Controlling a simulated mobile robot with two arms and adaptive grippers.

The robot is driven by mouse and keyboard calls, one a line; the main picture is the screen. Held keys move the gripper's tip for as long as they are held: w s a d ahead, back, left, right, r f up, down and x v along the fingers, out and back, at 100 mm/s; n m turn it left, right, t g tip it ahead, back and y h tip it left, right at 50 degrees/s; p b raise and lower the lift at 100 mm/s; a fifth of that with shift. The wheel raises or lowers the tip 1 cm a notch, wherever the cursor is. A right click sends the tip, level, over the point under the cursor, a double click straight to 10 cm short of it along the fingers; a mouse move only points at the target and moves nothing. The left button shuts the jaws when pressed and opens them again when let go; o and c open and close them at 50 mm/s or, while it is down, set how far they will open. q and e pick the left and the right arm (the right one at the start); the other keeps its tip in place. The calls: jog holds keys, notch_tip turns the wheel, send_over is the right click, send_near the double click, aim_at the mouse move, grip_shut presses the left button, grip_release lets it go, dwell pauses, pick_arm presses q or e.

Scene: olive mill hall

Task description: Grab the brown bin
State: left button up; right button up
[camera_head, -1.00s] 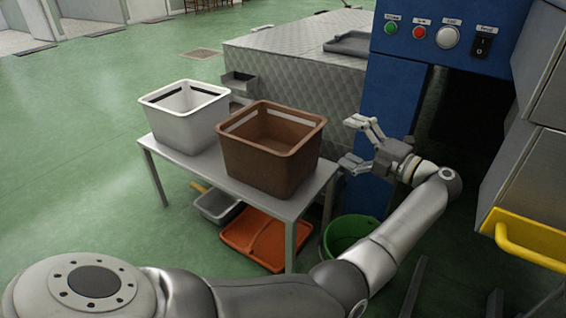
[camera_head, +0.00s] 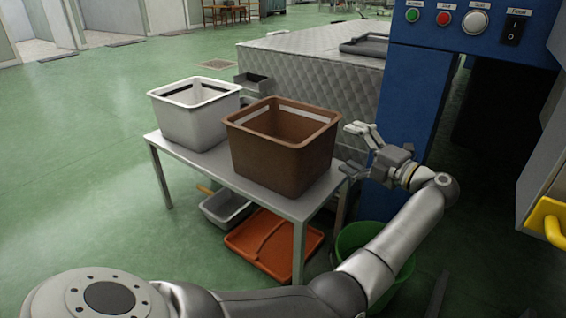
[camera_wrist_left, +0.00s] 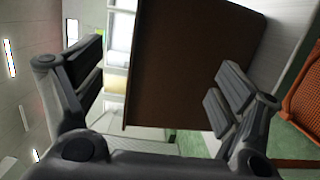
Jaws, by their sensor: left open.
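The brown bin (camera_head: 280,156) stands upright on the right part of a small grey metal table, open at the top and apparently empty. My left gripper (camera_head: 350,150) is open and empty, just right of the bin, with its fingers pointing at the bin's right side. In the left wrist view, the bin's brown wall (camera_wrist_left: 190,60) fills the space ahead between the two spread fingers of my left gripper (camera_wrist_left: 158,88). I cannot tell whether a finger touches it. My right gripper is not in view.
A white bin (camera_head: 195,122) stands left of the brown one on the table (camera_head: 185,155). An orange tray (camera_head: 262,250) and a grey tub (camera_head: 226,209) lie below. A green bucket (camera_head: 352,240) is under my arm. A blue machine panel (camera_head: 400,110) stands close behind my gripper.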

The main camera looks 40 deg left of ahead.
aim_at(328, 136)
pick_arm(q)
jog(key=a+b, duration=0.3)
jog(key=w+a+b, duration=0.1)
jog(key=a, duration=0.1)
jog(key=shift+f, duration=0.3)
jog(key=shift+a+r+b, duration=0.2)
jog(key=shift+a+b, duration=0.15)
jog(key=shift+a, duration=0.15)
